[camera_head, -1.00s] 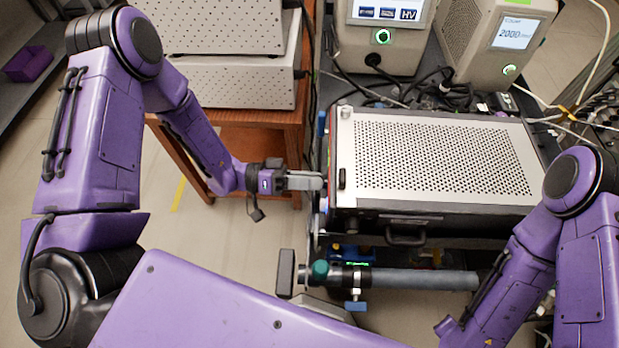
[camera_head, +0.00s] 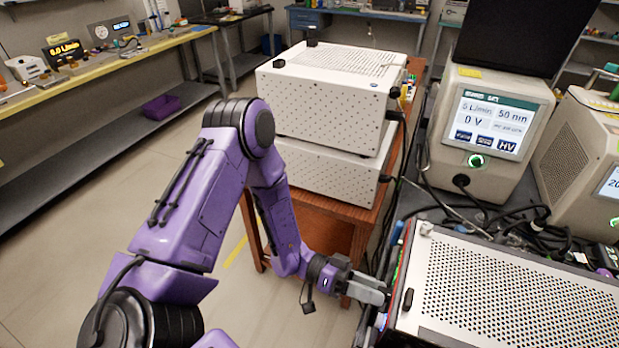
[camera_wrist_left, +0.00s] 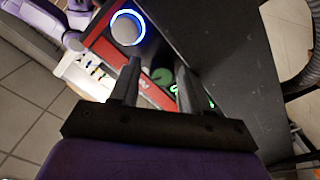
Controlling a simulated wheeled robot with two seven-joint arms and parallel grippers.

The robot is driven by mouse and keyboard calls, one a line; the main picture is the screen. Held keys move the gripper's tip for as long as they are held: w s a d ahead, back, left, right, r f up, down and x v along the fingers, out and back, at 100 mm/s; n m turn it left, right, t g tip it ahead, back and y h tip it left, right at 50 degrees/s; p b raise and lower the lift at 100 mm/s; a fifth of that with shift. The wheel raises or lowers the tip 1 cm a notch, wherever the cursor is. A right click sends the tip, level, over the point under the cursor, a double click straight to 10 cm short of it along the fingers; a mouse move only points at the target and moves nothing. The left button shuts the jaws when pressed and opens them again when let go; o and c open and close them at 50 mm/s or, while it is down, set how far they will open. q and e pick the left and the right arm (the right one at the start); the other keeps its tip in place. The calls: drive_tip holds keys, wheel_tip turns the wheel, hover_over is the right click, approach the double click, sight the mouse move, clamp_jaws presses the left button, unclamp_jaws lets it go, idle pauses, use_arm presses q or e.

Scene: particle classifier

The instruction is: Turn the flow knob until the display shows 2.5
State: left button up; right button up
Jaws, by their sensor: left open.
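A round grey knob (camera_wrist_left: 127,27) with a glowing blue ring sits on a red-and-black panel in the left wrist view; I cannot tell if it is the flow knob. My left gripper (camera_wrist_left: 158,68) is open and empty, with the knob beyond and left of its fingertips. In the head view my left gripper (camera_head: 372,288) is beside the left end of the perforated metal box (camera_head: 510,290). The instrument screen (camera_head: 490,125) reads 5 L/min, 50 nm and 0 V. A small yellow-lettered display (camera_head: 64,49) on the far-left bench appears to read 5.0 L/min. My right gripper is out of view.
Two stacked white perforated boxes (camera_head: 325,100) stand on a wooden cart (camera_head: 335,228) beyond my left arm. Black cables (camera_head: 520,222) lie between the instrument and the metal box. A purple bin (camera_head: 161,106) sits on the left bench's lower shelf. The floor at left is clear.

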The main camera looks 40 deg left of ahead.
use_arm(q)
drive_tip(key=s+a+m+b, duration=0.3)
drive_tip(key=a+m, duration=0.7)
drive_tip(key=a, duration=0.1)
drive_tip(key=w+d+f+n+t+y+b, duration=0.1)
drive_tip(key=w+f+n+t+y, duration=0.1)
drive_tip(key=f+n+t+y, duration=0.3)
drive_tip(key=w+d+f+n+y+b, duration=0.1)
drive_tip(key=w+f+n+y+b, duration=0.15)
drive_tip(key=f+n, duration=0.45)
drive_tip(key=s+a+f+n+g+y+b, duration=0.1)
drive_tip(key=s+a+f+n+y, duration=0.1)
drive_tip(key=s+f+n+y, duration=0.2)
drive_tip(key=s+a+f+n+g+y+b, duration=0.1)
drive_tip(key=s+a+f+n+g+y, duration=0.1)
drive_tip(key=f, duration=0.8)
drive_tip(key=s+a+n+y, duration=0.1)
drive_tip(key=s+n+y, duration=0.1)
drive_tip(key=s+y, duration=0.1)
drive_tip(key=shift+s+a+n+g, duration=0.2)
drive_tip(key=shift+s+n+g, duration=0.1)
drive_tip(key=shift+s+n, duration=0.15)
drive_tip(key=shift+y, duration=0.25)
